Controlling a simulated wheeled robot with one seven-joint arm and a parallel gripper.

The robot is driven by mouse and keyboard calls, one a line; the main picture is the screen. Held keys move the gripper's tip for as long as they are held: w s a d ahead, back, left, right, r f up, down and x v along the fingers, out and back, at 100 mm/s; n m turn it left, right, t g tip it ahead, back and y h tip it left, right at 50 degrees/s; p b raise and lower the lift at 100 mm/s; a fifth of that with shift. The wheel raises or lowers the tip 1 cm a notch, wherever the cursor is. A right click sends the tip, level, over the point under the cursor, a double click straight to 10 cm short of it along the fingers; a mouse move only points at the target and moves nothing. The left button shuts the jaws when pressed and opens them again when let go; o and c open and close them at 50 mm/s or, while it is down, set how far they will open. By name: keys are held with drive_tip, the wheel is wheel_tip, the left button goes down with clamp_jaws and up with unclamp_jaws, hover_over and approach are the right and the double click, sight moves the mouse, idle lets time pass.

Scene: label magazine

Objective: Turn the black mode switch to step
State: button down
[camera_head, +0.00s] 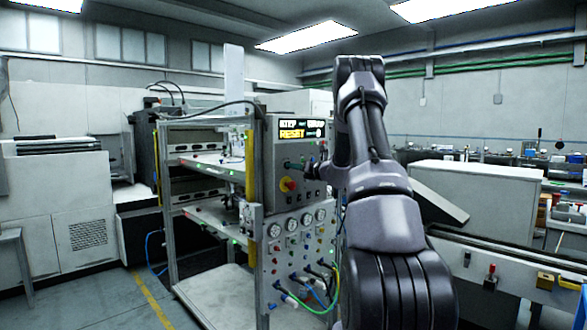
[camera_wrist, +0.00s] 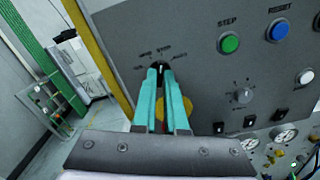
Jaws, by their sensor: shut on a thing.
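The black mode switch (camera_wrist: 158,64) sits on the grey control panel (camera_wrist: 205,80), with small labels in an arc around it that are too small to read surely. My gripper (camera_wrist: 160,70) has two teal fingers closed on the switch knob from both sides. The fingers cover most of the knob, so its pointer direction cannot be told. In the head view, my gripper (camera_head: 291,165) reaches the panel (camera_head: 260,185) from the right, and the switch is hidden there. A lit display (camera_head: 300,129) above shows text including STEP and RESET.
A yellow-backed red emergency stop (camera_head: 289,184) lies just below the switch; my fingers partly cover its yellow disc (camera_wrist: 180,108). Right of the switch are a green STEP button (camera_wrist: 229,43), a blue RESET button (camera_wrist: 278,30) and a grey knob (camera_wrist: 243,95). Gauges and hoses sit lower.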

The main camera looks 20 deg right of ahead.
drive_tip(key=shift+f, duration=0.2)
drive_tip(key=c, duration=1)
unclamp_jaws()
drive_tip(key=shift+r, duration=0.1)
drive_tip(key=shift+o, duration=0.2)
drive_tip(key=shift+s, duration=0.1)
drive_tip(key=v, duration=1)
drive_tip(key=shift+s+d, duration=0.2)
drive_tip(key=shift+s, duration=0.15)
drive_tip(key=shift+r, duration=0.1)
